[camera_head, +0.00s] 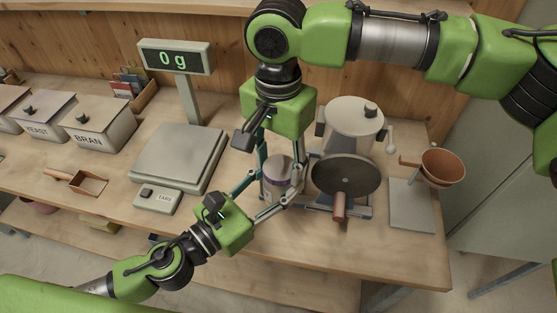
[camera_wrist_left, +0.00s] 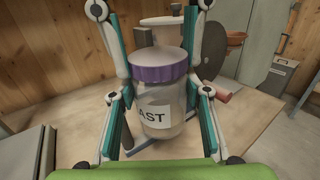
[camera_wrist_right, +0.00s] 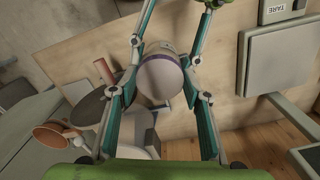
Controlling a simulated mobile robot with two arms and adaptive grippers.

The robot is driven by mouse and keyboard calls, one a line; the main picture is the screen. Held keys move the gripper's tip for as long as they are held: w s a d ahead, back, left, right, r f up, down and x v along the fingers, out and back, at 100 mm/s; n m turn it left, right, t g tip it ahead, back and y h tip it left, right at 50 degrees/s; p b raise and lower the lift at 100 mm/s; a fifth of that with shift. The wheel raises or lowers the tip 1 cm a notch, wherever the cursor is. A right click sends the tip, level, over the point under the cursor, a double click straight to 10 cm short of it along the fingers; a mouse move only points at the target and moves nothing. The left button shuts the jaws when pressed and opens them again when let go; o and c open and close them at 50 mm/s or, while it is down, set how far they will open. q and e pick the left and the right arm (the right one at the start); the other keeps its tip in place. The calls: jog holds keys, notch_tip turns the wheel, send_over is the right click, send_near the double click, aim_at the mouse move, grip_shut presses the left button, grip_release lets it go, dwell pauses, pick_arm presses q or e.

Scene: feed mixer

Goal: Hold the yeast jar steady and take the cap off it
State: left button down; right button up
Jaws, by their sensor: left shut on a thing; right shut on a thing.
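The yeast jar (camera_head: 274,190) is clear with pale contents and stands upright on the bench beside the mixer. Its purple cap (camera_wrist_left: 158,76) sits on top, and part of the label shows in the left wrist view. My left gripper (camera_head: 279,198) comes in low from the left and is shut on the jar body. My right gripper (camera_head: 279,166) reaches down from above, its fingers on both sides of the cap, shut on it. The cap's pale top (camera_wrist_right: 161,80) shows between the fingers in the right wrist view. The exact finger contacts are partly hidden.
The mixer (camera_head: 353,124) with its dark disc (camera_head: 345,174) and handle (camera_head: 339,207) stands close right of the jar. A scale (camera_head: 178,155) reading 0 g is at left.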

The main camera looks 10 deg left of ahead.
pick_arm(q)
jog(key=shift+s+d, duration=0.15)
jog(key=shift+d, duration=0.05)
pick_arm(e)
jog(key=n, duration=0.5)
jog(key=shift+s+a, duration=0.1)
jog(key=n, duration=0.4)
pick_arm(q)
jog(key=shift+r, duration=0.1)
pick_arm(e)
jog(key=n, duration=0.7)
jog(key=shift+r+n, duration=0.1)
jog(key=shift+n, duration=0.3)
jog(key=n, duration=0.3)
jog(key=shift+d+n, duration=0.2)
jog(key=shift+n, duration=0.1)
jog(key=n, duration=0.3)
jog(key=shift+w+n, duration=0.2)
jog(key=shift+n, duration=0.2)
jog(key=n, duration=0.3)
jog(key=shift+w+n, duration=0.1)
jog(key=shift+n, duration=0.3)
jog(key=n, duration=0.5)
jog(key=shift+w, duration=0.15)
